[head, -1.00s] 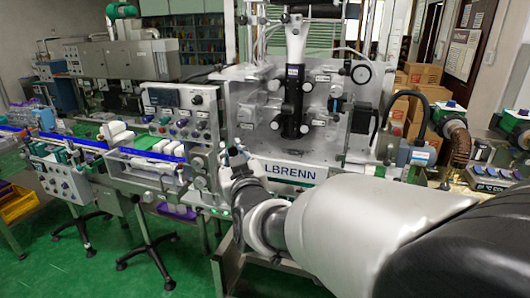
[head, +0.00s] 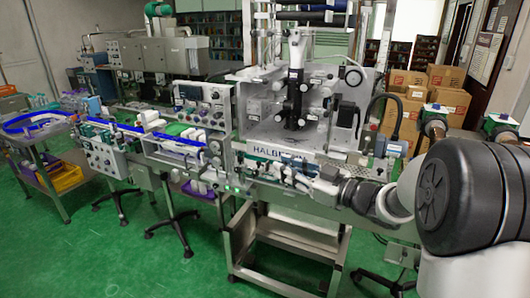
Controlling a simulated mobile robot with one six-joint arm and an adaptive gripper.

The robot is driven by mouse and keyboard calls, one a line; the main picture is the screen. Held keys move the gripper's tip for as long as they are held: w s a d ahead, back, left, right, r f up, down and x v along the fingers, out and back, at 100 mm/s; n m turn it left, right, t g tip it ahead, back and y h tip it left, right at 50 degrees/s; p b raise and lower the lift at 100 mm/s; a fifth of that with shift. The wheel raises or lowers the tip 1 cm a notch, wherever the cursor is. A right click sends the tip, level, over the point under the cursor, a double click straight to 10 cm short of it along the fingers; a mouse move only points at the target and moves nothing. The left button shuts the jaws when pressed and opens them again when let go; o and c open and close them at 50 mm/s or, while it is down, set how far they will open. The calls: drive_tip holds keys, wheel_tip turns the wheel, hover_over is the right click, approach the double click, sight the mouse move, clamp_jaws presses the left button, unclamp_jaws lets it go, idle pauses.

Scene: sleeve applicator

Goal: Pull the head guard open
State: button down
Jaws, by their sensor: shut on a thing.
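The machine head (head: 296,95) is a black upright unit on a pale panel. The head guard (head: 252,108) seems to be the clear cover around it; its edges are hard to make out, and I cannot tell how far it stands open. My gripper (head: 298,180) is low in front of the machine, just below the HALBRENN plate (head: 265,148). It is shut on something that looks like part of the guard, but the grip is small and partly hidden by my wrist.
A control box (head: 200,105) and a blue-edged conveyor (head: 165,148) stand to the left. A steel frame (head: 290,240) is below the head. Cardboard boxes (head: 440,98) are at the back right. Green floor (head: 150,260) is free at the front left.

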drive_tip(key=shift+s+d+r+n+g+y+p, duration=0.1)
drive_tip(key=shift+s+d+n+g+y+p, duration=0.25)
drive_tip(key=shift+d, duration=0.35)
drive_tip(key=shift+s+d+r+n+g+y+p, duration=0.15)
drive_tip(key=shift+s+d+n+g+y, duration=0.1)
drive_tip(key=shift+s+d+g, duration=0.35)
drive_tip(key=shift+s+d+r+n+g+y+p, duration=0.15)
drive_tip(key=shift+s+d+n+y+p, duration=0.15)
drive_tip(key=shift+d, duration=0.5)
drive_tip(key=c, duration=1.7)
unclamp_jaws()
drive_tip(key=shift+o, duration=0.9)
drive_tip(key=shift+d, duration=0.25)
drive_tip(key=shift+o, duration=0.5)
drive_tip(key=w+f+v, duration=0.1)
drive_tip(key=v, duration=0.5)
drive_tip(key=shift+s+d, duration=0.3)
drive_tip(key=shift+d, duration=0.3)
drive_tip(key=v, duration=0.4)
drive_tip(key=shift+s+a+f, duration=0.2)
drive_tip(key=shift+s+a, duration=0.05)
drive_tip(key=shift+s, duration=0.05)
